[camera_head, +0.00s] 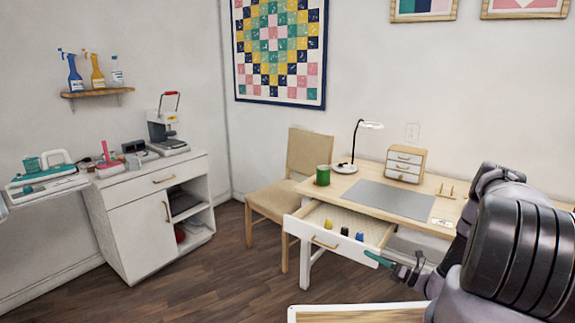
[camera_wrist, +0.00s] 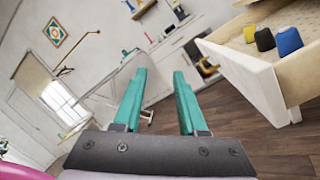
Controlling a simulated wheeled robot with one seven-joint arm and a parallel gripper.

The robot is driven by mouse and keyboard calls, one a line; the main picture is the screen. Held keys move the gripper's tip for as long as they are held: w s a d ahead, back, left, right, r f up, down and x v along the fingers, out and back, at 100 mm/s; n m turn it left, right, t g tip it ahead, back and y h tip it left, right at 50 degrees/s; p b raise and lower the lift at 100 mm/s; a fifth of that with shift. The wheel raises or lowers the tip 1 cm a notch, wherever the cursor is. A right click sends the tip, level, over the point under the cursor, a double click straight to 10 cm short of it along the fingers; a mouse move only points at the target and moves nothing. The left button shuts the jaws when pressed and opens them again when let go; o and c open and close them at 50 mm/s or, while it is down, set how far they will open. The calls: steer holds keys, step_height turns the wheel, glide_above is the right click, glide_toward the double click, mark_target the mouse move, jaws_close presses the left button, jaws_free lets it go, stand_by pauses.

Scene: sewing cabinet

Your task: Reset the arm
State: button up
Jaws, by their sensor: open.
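My gripper (camera_head: 382,262) is in front of the open desk drawer, near its right front corner, in the head view. In the wrist view my gripper (camera_wrist: 158,95) shows two teal fingers standing apart with nothing between them. My dark arm (camera_head: 515,245) fills the right side of the head view. The open drawer (camera_head: 322,237) holds several thread spools, among them a yellow one (camera_head: 329,224). In the wrist view the drawer front (camera_wrist: 245,78) lies to the right of the fingers, apart from them.
A white cabinet (camera_head: 140,226) stands further left. Open floor (camera_head: 225,285) lies between.

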steer(key=s+a+r+n+g+h, duration=0.25)
steer(key=r+n+g, duration=0.5)
steer(key=r, duration=0.85)
steer(key=s+a+r+n+g+h, duration=0.15)
steer(key=a+r+n+g, duration=0.3)
steer(key=r+n, duration=0.95)
steer(key=s+d+r+n+t+h, duration=0.2)
steer(key=s+r+n+t+h, duration=0.5)
steer(key=s+r, duration=1.4)
step_height(320, 180, up, 5)
steer(key=h, duration=0.3)
steer(key=shift+s+f+n+t, duration=0.2)
steer(key=shift+s+n+t, duration=0.15)
steer(key=shift+s+t, duration=0.05)
